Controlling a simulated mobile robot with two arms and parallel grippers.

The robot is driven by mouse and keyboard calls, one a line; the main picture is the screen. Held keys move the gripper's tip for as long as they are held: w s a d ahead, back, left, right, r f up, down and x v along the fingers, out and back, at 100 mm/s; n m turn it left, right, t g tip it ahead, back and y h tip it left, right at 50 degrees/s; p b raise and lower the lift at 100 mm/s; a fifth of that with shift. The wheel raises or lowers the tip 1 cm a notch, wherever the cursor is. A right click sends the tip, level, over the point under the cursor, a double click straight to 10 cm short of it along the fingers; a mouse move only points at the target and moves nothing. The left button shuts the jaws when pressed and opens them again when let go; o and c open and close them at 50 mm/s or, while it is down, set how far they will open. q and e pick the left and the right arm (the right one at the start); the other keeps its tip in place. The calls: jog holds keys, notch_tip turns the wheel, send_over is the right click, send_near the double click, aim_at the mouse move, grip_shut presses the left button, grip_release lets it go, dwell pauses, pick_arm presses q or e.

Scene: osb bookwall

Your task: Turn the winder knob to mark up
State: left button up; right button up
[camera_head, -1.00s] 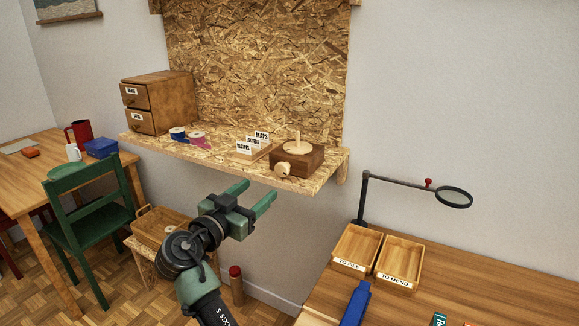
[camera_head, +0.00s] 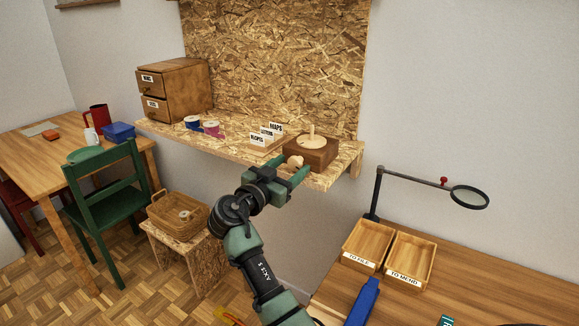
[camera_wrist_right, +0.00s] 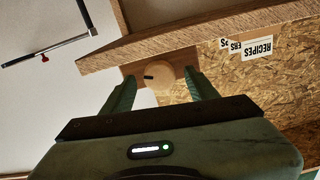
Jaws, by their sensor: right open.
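The winder is a dark wooden box (camera_head: 318,158) with a pale spool and peg on top, near the right end of the chipboard shelf. Its pale round knob (camera_head: 295,161) is on the box's front. In the right wrist view the knob (camera_wrist_right: 161,85) has a short dark mark pointing to the left of that upside-down picture. My right gripper (camera_head: 293,167) is open in front of the box. Its two green fingers (camera_wrist_right: 159,79) lie on either side of the knob, with gaps showing; contact is not visible. My left gripper is out of view.
On the shelf (camera_head: 222,149), a labelled card holder (camera_head: 263,143), blue and magenta spools and a drawer cabinet (camera_head: 175,92) stand left of the winder. A magnifier arm (camera_head: 420,182) and two trays (camera_head: 410,258) are at right. A basket (camera_head: 180,217) is below.

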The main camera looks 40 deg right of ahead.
grip_shut()
jog(key=shift+f+n, duration=0.1)
jog(key=shift+n, duration=0.2)
jog(key=shift+n+b, duration=0.5)
jog(key=shift+n, duration=2.6)
